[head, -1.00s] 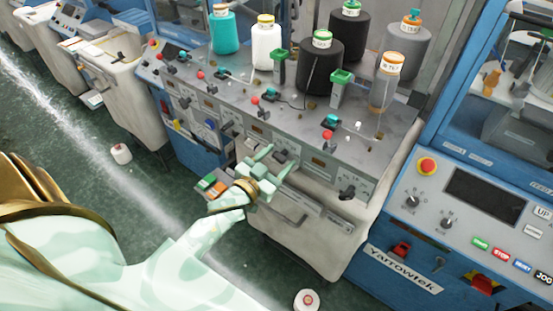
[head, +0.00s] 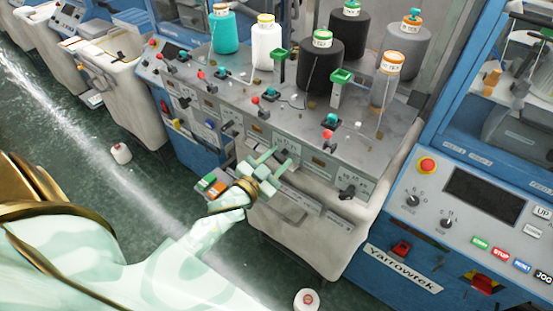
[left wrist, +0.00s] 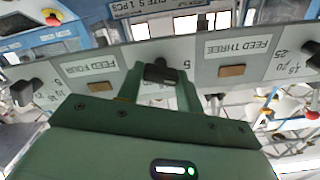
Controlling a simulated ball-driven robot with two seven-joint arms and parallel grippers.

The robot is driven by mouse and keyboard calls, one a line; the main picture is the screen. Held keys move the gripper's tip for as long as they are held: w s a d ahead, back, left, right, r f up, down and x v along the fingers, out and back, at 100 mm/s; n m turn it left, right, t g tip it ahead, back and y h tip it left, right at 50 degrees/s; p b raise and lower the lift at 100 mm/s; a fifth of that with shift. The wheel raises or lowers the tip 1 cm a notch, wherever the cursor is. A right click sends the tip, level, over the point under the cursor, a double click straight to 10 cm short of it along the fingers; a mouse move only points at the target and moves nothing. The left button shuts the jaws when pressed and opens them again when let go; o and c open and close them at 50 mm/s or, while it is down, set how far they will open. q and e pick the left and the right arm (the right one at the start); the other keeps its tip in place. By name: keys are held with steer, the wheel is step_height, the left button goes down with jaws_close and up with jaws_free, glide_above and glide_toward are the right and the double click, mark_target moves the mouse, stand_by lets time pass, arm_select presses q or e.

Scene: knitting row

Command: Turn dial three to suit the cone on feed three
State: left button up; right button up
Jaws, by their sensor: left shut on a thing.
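My left gripper (head: 281,157) reaches the front panel of the knitting machine. In the left wrist view its two green fingers (left wrist: 160,84) are shut on a black dial knob (left wrist: 159,71). This knob sits beside the FEED THREE label (left wrist: 230,47), so it appears to be dial three. Its pointer and most of its scale are hidden by the fingers. A black cone with a green-and-white top (head: 321,62) stands on the deck behind this dial, apparently on feed three. Its label is too small to read. My right gripper is not in view.
The feed four dial (left wrist: 23,92) and its label (left wrist: 88,68) are close by. A white cone (head: 266,48), a teal cone (head: 223,33) and a grey cone (head: 387,85) stand on the deck. A blue control cabinet (head: 415,255) is at right. The floor at left is mostly clear.

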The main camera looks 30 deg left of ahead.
arm_select(q)
steer(key=m, duration=0.5)
steer(key=shift+d+f, duration=0.1)
steer(key=shift+m, duration=0.4)
steer(key=o, duration=1)
steer(key=s, duration=0.5)
steer(key=s+a+b, duration=0.1)
steer(key=s, duration=0.5)
steer(key=s+b, duration=0.1)
steer(key=s, duration=0.4)
steer(key=shift+s+a, duration=0.15)
